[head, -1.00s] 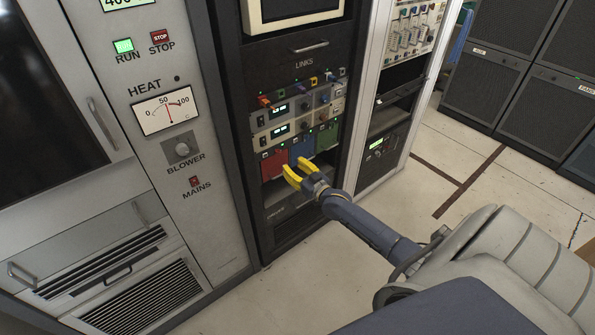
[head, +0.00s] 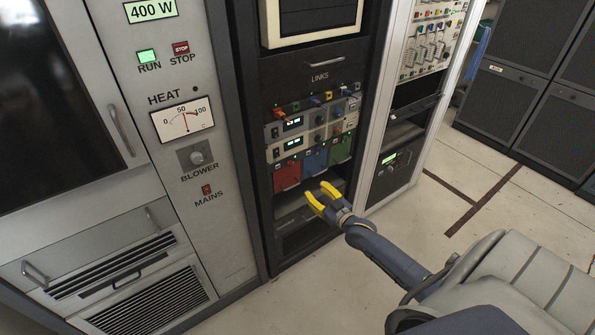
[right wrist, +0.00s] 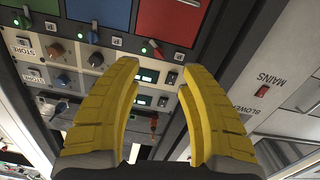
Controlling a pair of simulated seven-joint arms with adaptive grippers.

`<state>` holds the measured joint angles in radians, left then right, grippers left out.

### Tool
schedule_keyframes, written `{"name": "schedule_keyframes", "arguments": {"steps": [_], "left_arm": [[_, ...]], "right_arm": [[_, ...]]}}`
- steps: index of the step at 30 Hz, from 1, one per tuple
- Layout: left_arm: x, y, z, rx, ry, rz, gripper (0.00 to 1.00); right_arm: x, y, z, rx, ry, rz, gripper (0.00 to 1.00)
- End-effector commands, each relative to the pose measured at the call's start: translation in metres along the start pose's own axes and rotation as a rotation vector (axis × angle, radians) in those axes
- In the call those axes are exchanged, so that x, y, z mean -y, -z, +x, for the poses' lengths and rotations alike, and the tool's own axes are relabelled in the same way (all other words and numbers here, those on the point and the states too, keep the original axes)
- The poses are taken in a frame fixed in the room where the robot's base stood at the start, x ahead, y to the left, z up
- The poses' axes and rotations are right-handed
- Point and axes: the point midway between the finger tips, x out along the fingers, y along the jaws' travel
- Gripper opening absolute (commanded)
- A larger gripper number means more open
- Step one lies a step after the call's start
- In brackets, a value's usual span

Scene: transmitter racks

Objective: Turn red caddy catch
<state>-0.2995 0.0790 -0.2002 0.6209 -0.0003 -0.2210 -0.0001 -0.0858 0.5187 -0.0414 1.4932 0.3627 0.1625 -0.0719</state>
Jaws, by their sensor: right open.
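The red caddy (head: 287,177) sits at the left of a row of three in the dark rack, beside a blue caddy (head: 314,162) and a green caddy (head: 340,150). In the right wrist view the red caddy (right wrist: 177,20) is at the top, right of the blue caddy (right wrist: 103,12). My right gripper (head: 322,195) has yellow fingers, open and empty, in front of the rack and below the caddies. Its fingers also show in the right wrist view (right wrist: 160,70). My left gripper is out of view.
Above the caddies are panels with knobs and lit displays (head: 292,124). A dark shelf opening (head: 295,210) lies below them. A grey cabinet (head: 215,215) with a blower knob stands to the left, and a white-framed rack (head: 386,185) to the right.

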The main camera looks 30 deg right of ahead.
Motion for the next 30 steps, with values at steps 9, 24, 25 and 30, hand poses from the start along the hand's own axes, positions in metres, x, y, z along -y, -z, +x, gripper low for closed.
{"name": "schedule_keyframes", "arguments": {"steps": [9,24,25,30], "left_arm": [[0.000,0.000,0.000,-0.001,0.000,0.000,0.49],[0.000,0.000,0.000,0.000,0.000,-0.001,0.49],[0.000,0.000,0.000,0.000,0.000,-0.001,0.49],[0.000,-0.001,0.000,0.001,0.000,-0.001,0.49]], "right_arm": [[-0.004,0.019,-0.018,-0.030,-0.007,-0.596,0.41],[-0.003,0.024,0.008,-0.038,-0.010,-0.790,0.41],[-0.003,0.024,0.012,-0.037,-0.010,-0.790,0.41],[-0.003,0.025,0.039,-0.037,-0.009,-0.788,0.41]]}}
